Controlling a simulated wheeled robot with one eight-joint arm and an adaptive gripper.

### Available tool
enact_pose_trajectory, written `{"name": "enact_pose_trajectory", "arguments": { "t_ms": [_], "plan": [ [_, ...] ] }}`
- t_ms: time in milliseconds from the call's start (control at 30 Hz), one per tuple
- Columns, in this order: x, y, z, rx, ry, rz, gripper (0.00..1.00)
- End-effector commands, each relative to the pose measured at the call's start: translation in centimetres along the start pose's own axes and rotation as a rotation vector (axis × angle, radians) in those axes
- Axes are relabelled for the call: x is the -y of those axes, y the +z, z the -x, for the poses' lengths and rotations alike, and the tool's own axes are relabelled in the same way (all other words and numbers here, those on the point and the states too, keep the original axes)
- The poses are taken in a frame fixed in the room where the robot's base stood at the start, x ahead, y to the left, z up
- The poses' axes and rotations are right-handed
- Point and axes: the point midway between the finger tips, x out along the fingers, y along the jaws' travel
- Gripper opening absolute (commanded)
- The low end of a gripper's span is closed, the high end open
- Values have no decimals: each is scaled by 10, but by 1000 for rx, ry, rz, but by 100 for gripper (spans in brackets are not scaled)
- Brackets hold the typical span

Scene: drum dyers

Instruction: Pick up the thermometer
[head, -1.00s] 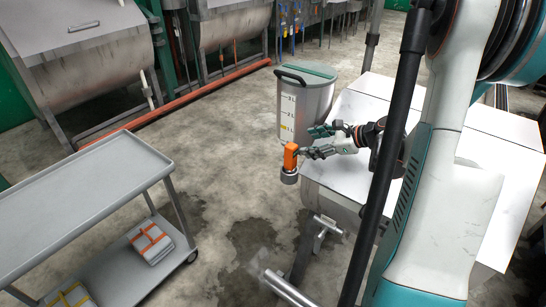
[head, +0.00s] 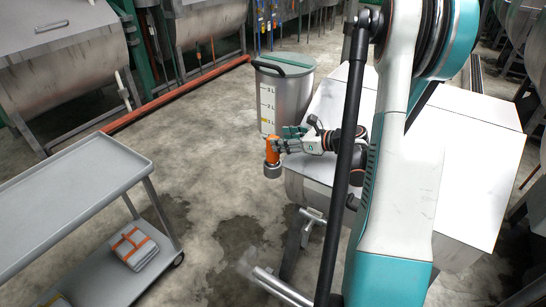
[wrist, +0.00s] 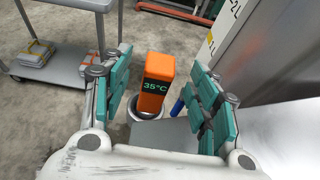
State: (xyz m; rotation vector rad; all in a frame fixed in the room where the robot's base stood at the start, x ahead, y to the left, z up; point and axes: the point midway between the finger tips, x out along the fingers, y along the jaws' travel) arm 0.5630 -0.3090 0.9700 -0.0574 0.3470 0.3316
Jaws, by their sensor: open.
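The thermometer is an orange box-shaped body (head: 272,149) above a round grey base (head: 272,169), beside the left end of the pale table in the head view. In the wrist view the orange body (wrist: 157,82) stands upright, with a dark display reading 35°C in green. My gripper (head: 285,142) is open at the thermometer's upper part. In the wrist view its teal-padded fingers (wrist: 162,85) lie left and right of the orange body, with visible gaps on both sides. What supports the grey base is not clear.
A tall grey bin (head: 287,100) with a level scale stands just behind the thermometer. The pale table (head: 470,150) lies to the right. A grey cart (head: 75,195) with a wrapped bundle (head: 134,246) on its lower shelf is at left. Open floor lies between.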

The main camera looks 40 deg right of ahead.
Motion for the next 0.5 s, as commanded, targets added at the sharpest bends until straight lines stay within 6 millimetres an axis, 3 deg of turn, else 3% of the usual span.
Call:
{"name": "enact_pose_trajectory", "arguments": {
  "t_ms": [333, 500],
  "plan": [
    [1, -5, -43, 0, 3, 2, 55],
    [2, -3, -51, 0, 0, 1, 55]
  ]
}}
